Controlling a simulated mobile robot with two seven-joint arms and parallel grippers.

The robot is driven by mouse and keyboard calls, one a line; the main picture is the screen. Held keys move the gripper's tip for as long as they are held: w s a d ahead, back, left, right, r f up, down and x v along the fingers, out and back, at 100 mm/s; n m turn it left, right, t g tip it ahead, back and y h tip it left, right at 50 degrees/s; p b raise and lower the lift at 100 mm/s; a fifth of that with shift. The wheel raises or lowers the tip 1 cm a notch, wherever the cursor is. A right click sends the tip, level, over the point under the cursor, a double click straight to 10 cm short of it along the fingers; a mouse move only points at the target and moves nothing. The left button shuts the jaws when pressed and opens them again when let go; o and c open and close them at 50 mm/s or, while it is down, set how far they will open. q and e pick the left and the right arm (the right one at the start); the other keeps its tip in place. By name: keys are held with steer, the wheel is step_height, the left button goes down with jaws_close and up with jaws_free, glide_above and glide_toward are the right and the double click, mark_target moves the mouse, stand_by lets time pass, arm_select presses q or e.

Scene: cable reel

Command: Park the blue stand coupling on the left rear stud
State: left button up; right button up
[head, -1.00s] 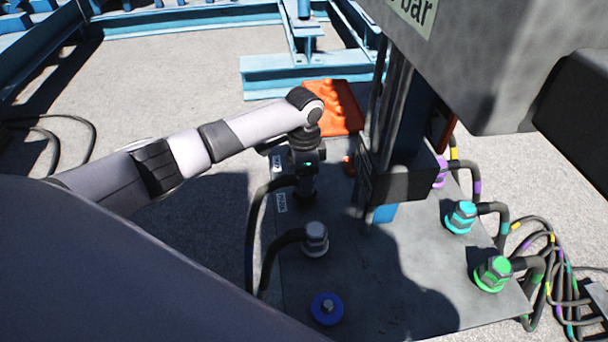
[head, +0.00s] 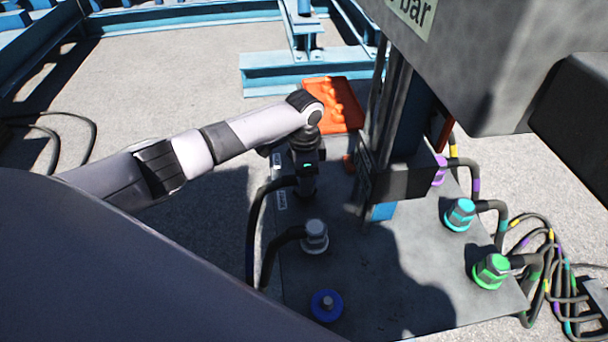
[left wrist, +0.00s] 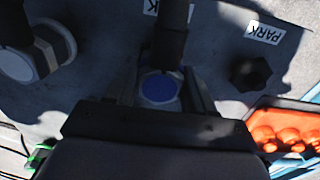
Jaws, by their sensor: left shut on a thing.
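My left gripper (head: 307,188) points down over the left rear part of the grey plate (head: 365,300). In the left wrist view its fingers (left wrist: 165,92) are shut around a coupling with a blue cap (left wrist: 160,88), with a dark hose leaving it. In the head view the gripper mostly hides this coupling; I cannot tell whether it sits on a stud. PARK labels (head: 281,200) lie along the plate's left edge. A dark hexagonal stud (left wrist: 250,73) stands bare near a PARK label (left wrist: 265,32). My right gripper is not in view.
A grey coupling (head: 315,237) with a hose and a blue-ringed stud (head: 327,305) are nearer the front. A dark column (head: 400,140) rises right of the gripper. Cyan (head: 460,215) and green (head: 491,270) couplings stand at right. An orange tray (head: 335,105) lies behind.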

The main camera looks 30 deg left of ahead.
arm_select(q)
steer(key=o, duration=1.2)
steer(key=shift+o, duration=0.2)
step_height(320, 180, up, 7)
steer(key=shift+r+p, duration=0.1)
steer(key=shift+p, duration=0.5)
